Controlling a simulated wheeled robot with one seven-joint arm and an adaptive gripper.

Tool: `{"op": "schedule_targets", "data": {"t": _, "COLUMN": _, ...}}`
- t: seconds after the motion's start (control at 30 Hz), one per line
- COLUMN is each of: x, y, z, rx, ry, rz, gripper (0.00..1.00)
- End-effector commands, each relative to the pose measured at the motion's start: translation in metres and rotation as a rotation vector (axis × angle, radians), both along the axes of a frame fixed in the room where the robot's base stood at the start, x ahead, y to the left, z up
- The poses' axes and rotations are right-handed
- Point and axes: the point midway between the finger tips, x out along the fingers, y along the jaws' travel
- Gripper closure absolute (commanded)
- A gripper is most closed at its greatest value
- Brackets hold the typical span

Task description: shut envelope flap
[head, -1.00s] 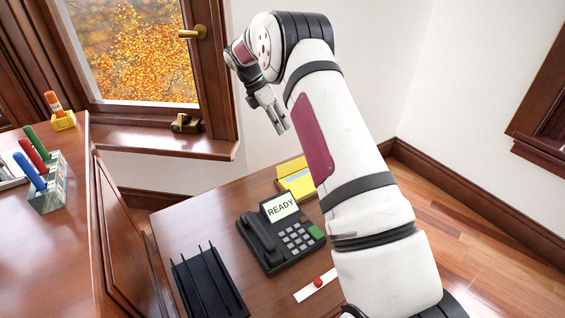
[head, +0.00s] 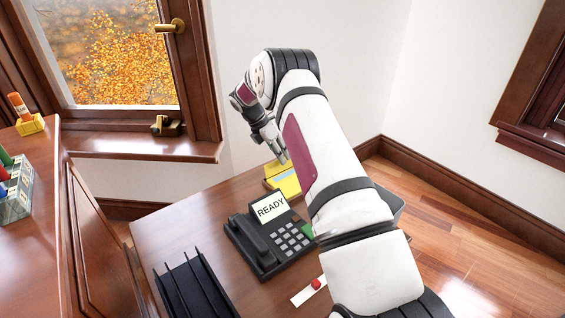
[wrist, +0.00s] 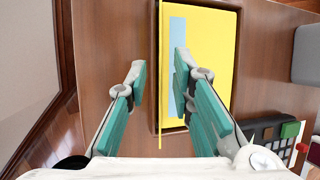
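A yellow envelope (wrist: 212,60) lies in a shallow brown tray (wrist: 238,50) in the wrist view, with a light blue strip along its left side. A thin yellow edge (wrist: 159,110) runs along the left; it looks like the flap standing up, seen edge-on. In the head view the envelope (head: 286,186) is at the desk's far edge, partly hidden by my arm. My gripper (wrist: 160,72) is open and empty, its fingers on either side of the thin yellow edge in the picture. I cannot tell whether they touch it. In the head view my gripper (head: 281,157) is just above the envelope.
A black phone (head: 268,238) reading READY stands in front of the envelope. A black rack (head: 195,288) and a white strip with a red knob (head: 316,284) are nearer. A grey bin (head: 391,200) is right of the desk. The window wall is close behind.

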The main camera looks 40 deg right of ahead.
Motion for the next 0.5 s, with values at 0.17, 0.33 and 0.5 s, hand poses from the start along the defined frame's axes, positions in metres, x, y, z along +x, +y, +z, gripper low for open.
{"op": "schedule_targets", "data": {"t": 0.17, "x": -0.004, "y": -0.006, "z": -0.015, "rx": 0.0, "ry": 0.001, "rz": 0.0, "gripper": 0.78}}
{"op": "schedule_targets", "data": {"t": 0.33, "x": -0.005, "y": -0.008, "z": -0.018, "rx": 0.0, "ry": 0.0, "rz": 0.0, "gripper": 0.78}}
{"op": "schedule_targets", "data": {"t": 0.5, "x": -0.005, "y": -0.008, "z": -0.018, "rx": 0.0, "ry": 0.0, "rz": 0.0, "gripper": 0.78}}
